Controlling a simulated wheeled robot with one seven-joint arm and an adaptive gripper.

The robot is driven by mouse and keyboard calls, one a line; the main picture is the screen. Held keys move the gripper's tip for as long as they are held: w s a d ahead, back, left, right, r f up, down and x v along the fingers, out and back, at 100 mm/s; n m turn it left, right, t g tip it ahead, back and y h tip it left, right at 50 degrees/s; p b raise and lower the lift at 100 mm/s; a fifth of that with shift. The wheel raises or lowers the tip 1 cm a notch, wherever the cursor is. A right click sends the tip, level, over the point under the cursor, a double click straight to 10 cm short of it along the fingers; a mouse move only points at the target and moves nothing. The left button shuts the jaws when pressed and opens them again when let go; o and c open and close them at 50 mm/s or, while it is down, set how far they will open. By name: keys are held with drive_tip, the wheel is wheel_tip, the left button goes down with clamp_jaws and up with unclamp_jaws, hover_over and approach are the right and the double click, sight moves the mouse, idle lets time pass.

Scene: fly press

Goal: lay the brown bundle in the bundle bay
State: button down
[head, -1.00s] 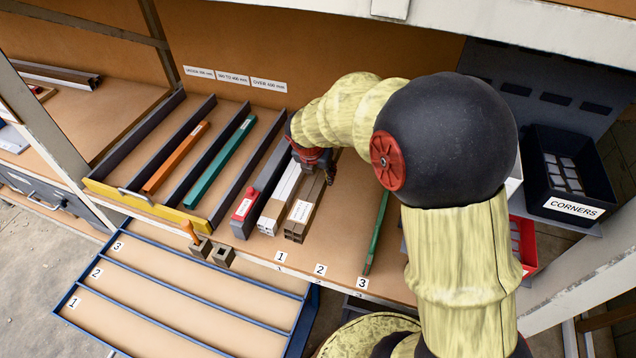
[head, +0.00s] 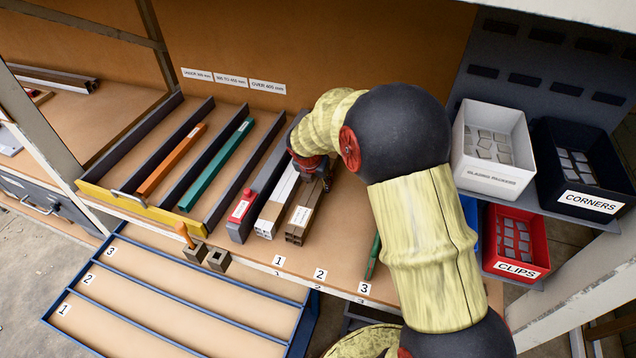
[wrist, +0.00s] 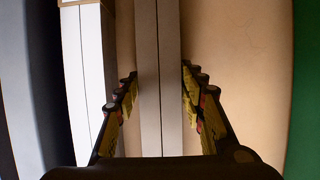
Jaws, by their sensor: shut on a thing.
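The brown bundle (head: 307,204) lies on the bench beside a white bundle (head: 274,210), its label and hollow ends facing the front edge. My gripper (head: 320,178) is over the brown bundle behind its label and shut on it. In the wrist view, the two fingers of my gripper (wrist: 158,78) stand on both sides of the brown bundle (wrist: 158,45), which looks grey-brown there. The white bundle (wrist: 91,80) is just to its left. I cannot tell whether the bundle is lifted. No label marks the bundle bay; numbers 1, 2 and 3 mark the bench edge.
A yellow-fronted divided tray (head: 137,203) holds orange and green bars. A green strip (head: 373,257) is at right, partly behind my arm. A blue-framed numbered rack (head: 190,300) is below; bins are right.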

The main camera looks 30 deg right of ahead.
drive_tip(key=shift+r, duration=0.1)
drive_tip(key=c, duration=1.1)
unclamp_jaws()
drive_tip(key=p+v, duration=0.4)
drive_tip(key=v, duration=0.7)
drive_tip(key=s+a+r+m+t+y, duration=0.1)
drive_tip(key=s+a+r+m, duration=0.3)
drive_tip(key=s+r+m, duration=0.9)
drive_tip(key=s+a+r+m+y, duration=0.1)
drive_tip(key=s+a+r+m, duration=0.1)
drive_tip(key=s+m, duration=0.5)
drive_tip(key=s+a+r+m+t+y, duration=0.1)
drive_tip(key=s+a+r+m, duration=0.1)
drive_tip(key=s+m, duration=0.5)
drive_tip(key=shift+s+a+r, duration=0.3)
drive_tip(key=shift+s+a, duration=0.35)
